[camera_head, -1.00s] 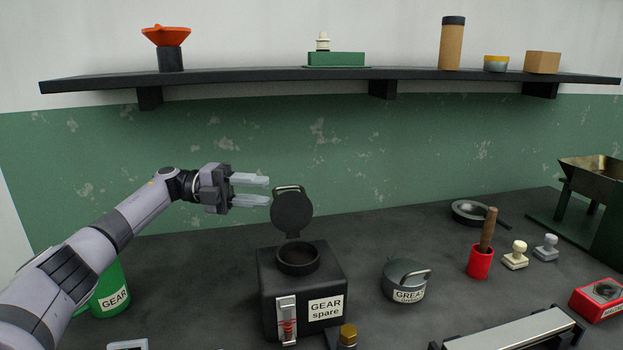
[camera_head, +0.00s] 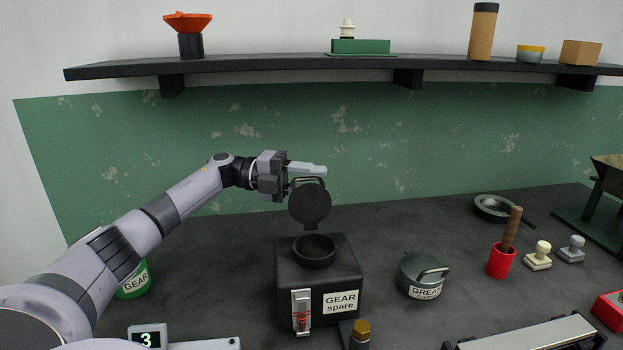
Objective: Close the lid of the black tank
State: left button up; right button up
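The black tank (camera_head: 290,275) stands on the dark table, labelled "GEAR spare", with a round open neck (camera_head: 314,252) on top. Its round black lid (camera_head: 310,204) stands upright on a hinge at the back of the neck, with a loop handle on its upper edge. My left gripper (camera_head: 308,174) is at the lid's top edge, by the handle, pointing right. Its upper finger shows just above the handle; the lower finger is mostly hidden around the handle. The jaws look apart, and I cannot tell whether they touch the lid. My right gripper is not in view.
A grey grease pot (camera_head: 421,275) stands right of the tank, and a brass-capped bottle (camera_head: 360,336) in front. A green GEAR can (camera_head: 134,282) is partly behind my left arm. A red cup (camera_head: 500,262) and stamps stand farther right. A shelf (camera_head: 290,65) runs above.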

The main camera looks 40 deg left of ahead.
pick_arm(q)
jog(key=shift+w, duration=0.1)
grip_shut()
jog(key=shift+d, duration=0.1)
dwell(0.5)
